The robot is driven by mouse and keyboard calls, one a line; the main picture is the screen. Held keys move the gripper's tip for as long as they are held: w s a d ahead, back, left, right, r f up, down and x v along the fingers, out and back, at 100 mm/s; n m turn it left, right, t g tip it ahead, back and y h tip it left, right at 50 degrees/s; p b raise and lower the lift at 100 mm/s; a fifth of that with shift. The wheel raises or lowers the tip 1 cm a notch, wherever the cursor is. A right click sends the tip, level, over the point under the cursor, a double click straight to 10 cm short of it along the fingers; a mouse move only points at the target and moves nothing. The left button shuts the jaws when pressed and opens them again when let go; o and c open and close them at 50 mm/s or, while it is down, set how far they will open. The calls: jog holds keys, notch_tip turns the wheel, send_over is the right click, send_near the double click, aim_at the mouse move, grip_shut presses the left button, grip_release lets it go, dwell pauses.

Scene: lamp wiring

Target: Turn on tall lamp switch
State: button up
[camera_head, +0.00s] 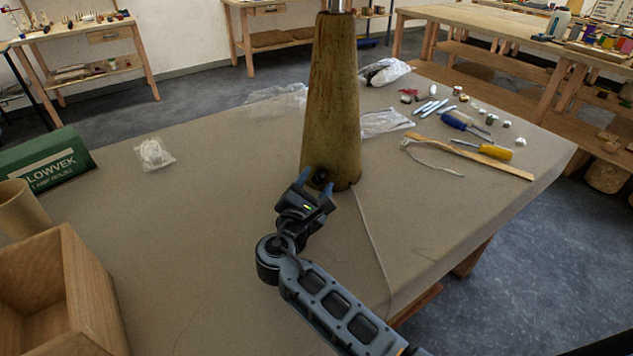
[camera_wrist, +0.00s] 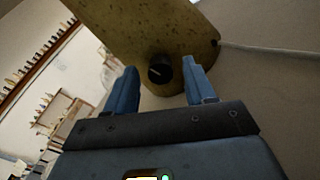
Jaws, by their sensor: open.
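The tall lamp (camera_head: 333,100) has a tapered, mottled yellow-brown base standing upright on the table; its top is cut off by the picture edge. A round black switch knob (camera_head: 320,177) sits low on its front face. In the wrist view the knob (camera_wrist: 160,70) has a pale mark line and lies between and beyond the fingertips. My gripper (camera_head: 316,184) is open at the lamp's foot, with its two blue fingers on either side of the knob. The fingers also show in the wrist view (camera_wrist: 160,75). I cannot tell whether a finger touches the knob.
A pale cord (camera_head: 372,235) runs from the lamp's foot towards the table's front edge. A green box (camera_head: 45,163) and an open wooden box (camera_head: 85,290) stand at left. Screwdrivers (camera_head: 495,151) and small parts lie at right. The table left of the lamp is mostly clear.

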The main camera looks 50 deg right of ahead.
jog(key=v, duration=0.6)
jog(key=shift+s+a+b, duration=0.1)
jog(key=shift+a+b, duration=0.15)
jog(key=shift+b, duration=0.15)
jog(key=shift+s, duration=0.1)
